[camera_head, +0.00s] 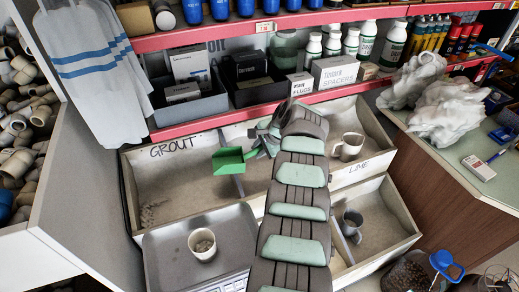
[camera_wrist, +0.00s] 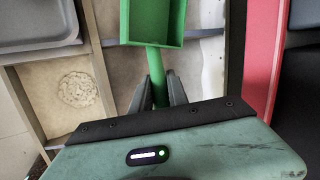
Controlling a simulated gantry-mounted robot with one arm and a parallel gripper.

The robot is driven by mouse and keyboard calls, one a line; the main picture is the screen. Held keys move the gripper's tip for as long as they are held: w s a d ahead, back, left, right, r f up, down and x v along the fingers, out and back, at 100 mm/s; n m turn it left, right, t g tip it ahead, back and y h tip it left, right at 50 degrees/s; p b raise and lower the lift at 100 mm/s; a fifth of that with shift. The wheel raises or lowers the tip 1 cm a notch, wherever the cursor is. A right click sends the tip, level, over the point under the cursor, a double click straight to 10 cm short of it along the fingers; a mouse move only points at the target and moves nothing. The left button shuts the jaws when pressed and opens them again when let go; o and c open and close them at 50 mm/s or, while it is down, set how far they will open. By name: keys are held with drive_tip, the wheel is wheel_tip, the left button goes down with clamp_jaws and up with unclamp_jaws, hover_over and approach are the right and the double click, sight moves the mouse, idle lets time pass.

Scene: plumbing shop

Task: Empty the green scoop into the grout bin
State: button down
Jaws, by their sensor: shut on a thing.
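My gripper (camera_head: 262,147) is shut on the handle of the green scoop (camera_head: 229,159). In the wrist view the handle (camera_wrist: 160,88) runs between the two fingers, and the pan (camera_wrist: 152,22) points away from them. The pan's inside looks plain green there; I cannot make out any material in it. The grout bin (camera_head: 185,182), marked GROUT on its back wall, lies at the left with a small pale heap near its front left. The pan appears above this bin's right end, near a thin grey divider (camera_head: 238,186). My arm hides the middle bins.
A grey tray (camera_head: 160,262) with a white cup (camera_head: 202,244) stands in front of the grout bin. Mugs stand in the lime bin (camera_head: 375,150) and the front right bin (camera_head: 385,215). A red-edged shelf (camera_head: 225,120) with boxes runs behind. The grout bin's middle is clear.

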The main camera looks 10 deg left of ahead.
drive_tip(key=shift+s+a+r+h+p, duration=0.1)
drive_tip(key=shift+a+r+h+p, duration=0.2)
drive_tip(key=shift+p, duration=2.1)
drive_tip(key=p, duration=0.3)
drive_tip(key=a+t+h+p, duration=0.1)
drive_tip(key=p, duration=0.2)
drive_tip(key=shift+s+f+n+h+p, duration=0.2)
drive_tip(key=shift+n+h+p, duration=0.1)
drive_tip(key=shift+n, duration=0.1)
